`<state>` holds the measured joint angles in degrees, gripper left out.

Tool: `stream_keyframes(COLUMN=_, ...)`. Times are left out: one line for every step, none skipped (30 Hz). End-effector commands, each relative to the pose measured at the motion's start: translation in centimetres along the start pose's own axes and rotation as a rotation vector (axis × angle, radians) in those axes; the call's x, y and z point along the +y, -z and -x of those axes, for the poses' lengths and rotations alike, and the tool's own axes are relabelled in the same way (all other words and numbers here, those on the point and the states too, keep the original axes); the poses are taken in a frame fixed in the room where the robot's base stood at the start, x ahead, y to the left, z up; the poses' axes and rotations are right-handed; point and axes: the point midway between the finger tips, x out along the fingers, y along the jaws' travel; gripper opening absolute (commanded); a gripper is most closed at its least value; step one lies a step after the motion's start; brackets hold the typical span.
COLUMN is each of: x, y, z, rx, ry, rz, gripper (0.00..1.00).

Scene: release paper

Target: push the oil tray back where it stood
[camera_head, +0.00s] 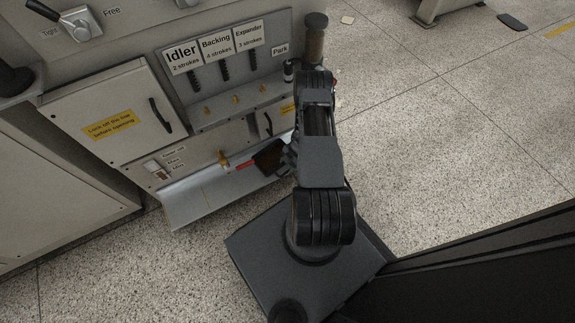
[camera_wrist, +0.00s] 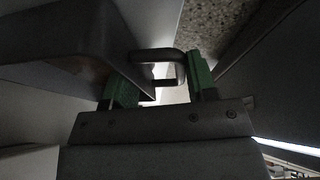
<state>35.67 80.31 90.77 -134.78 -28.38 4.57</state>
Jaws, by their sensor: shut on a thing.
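The oil tray, as far as I can tell, is the pale grey tray (camera_head: 203,198) sticking out low at the front of the machine in the head view. Its right end is hidden behind my arm. In the wrist view, the green-tipped fingers of my gripper (camera_wrist: 162,84) stand either side of a dark loop handle (camera_wrist: 158,54) and are shut on it. A dark grey body (camera_wrist: 62,48) lies to the left of the handle. In the head view my gripper is mostly hidden by the arm.
Above the tray are a cabinet door (camera_head: 108,112) with a yellow label, a brass fitting (camera_head: 223,160) with a red part (camera_head: 244,165), and a lever panel (camera_head: 222,62) marked Idler, Backing and Expander. Open speckled floor (camera_head: 440,150) lies to the right.

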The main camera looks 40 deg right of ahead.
Motion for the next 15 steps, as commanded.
stream_keyframes(x=0.05, y=-0.01, z=0.07, rx=0.0, ry=-0.001, rz=0.001, gripper=0.12)
stream_keyframes(x=0.05, y=-0.01, z=0.07, rx=0.0, ry=-0.001, rz=0.0, gripper=0.12)
stream_keyframes(x=0.05, y=-0.01, z=0.07, rx=0.0, ry=-0.001, rz=0.0, gripper=0.12)
stream_keyframes(x=0.05, y=0.0, z=0.06, rx=0.0, ry=-0.001, rz=0.0, gripper=0.12)
stream_keyframes(x=0.05, y=0.0, z=0.06, rx=0.0, ry=-0.001, rz=0.0, gripper=0.12)
stream_keyframes(x=0.05, y=0.0, z=0.06, rx=0.0, ry=-0.001, rz=0.0, gripper=0.53)
stream_keyframes(x=0.05, y=0.0, z=0.06, rx=0.0, ry=-0.001, rz=0.0, gripper=0.56)
stream_keyframes(x=0.05, y=0.0, z=0.06, rx=0.0, ry=-0.001, rz=0.0, gripper=0.59)
stream_keyframes(x=0.04, y=0.0, z=0.05, rx=0.0, ry=-0.001, rz=0.0, gripper=0.63)
stream_keyframes(x=0.04, y=0.01, z=0.04, rx=0.0, ry=-0.001, rz=0.0, gripper=0.66)
stream_keyframes(x=0.04, y=0.01, z=0.04, rx=0.0, ry=-0.001, rz=0.0, gripper=0.68)
stream_keyframes(x=0.03, y=0.01, z=0.03, rx=0.0, ry=-0.001, rz=0.0, gripper=0.72)
stream_keyframes(x=0.03, y=0.01, z=0.03, rx=0.0, ry=-0.001, rz=0.0, gripper=0.75)
stream_keyframes(x=0.02, y=0.01, z=0.02, rx=0.0, ry=-0.001, rz=0.0, gripper=0.78)
stream_keyframes(x=0.02, y=0.01, z=0.02, rx=0.0, ry=0.0, rz=0.0, gripper=0.82)
